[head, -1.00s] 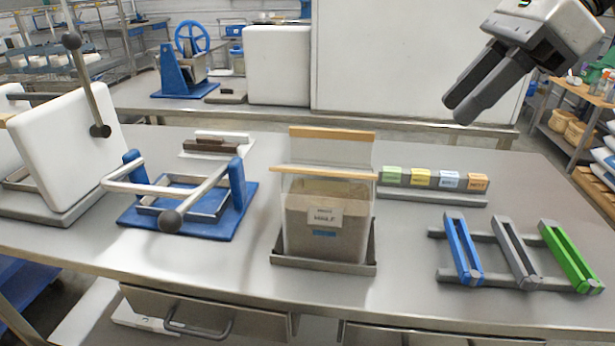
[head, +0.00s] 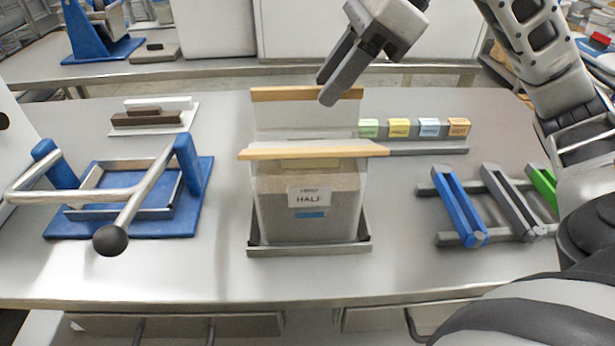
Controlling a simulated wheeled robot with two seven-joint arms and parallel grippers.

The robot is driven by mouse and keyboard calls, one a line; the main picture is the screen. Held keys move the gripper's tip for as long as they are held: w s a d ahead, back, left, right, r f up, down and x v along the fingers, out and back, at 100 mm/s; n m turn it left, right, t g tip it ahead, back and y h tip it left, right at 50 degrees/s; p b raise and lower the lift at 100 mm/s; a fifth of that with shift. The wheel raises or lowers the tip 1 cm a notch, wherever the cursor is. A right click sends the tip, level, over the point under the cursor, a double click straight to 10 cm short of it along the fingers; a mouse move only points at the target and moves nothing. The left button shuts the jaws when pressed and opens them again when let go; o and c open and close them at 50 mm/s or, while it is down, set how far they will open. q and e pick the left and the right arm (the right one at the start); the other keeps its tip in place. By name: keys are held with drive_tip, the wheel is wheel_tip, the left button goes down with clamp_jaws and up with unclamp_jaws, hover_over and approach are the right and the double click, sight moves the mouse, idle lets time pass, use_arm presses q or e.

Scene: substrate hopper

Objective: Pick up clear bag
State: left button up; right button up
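The clear bag (head: 275,215) stands upright in a shallow grey metal tray (head: 308,250) at the middle of the table. It is partly filled with brown material and has a white label reading "HALF" with a blue mark below. Wooden strips run along its top edges, one nearer and one farther back. My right gripper (head: 330,88) is above the back of the bag, pointing down and left. Its two fingers lie close together in the picture, and any gap between them is hard to judge. It holds nothing that I can see. My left gripper is not in view.
A blue frame press with a metal handle (head: 130,200) stands left of the bag. A rack of small coloured blocks (head: 413,130) is behind right. Blue, grey and green clips (head: 460,205) lie on a grey rack at right. Brown and white bars (head: 152,115) lie behind left.

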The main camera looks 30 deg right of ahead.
sight(291, 130)
drive_tip(key=shift+x, duration=2.75)
drive_tip(key=shift+a, duration=0.15)
clamp_jaws()
drive_tip(key=shift+r, duration=0.15)
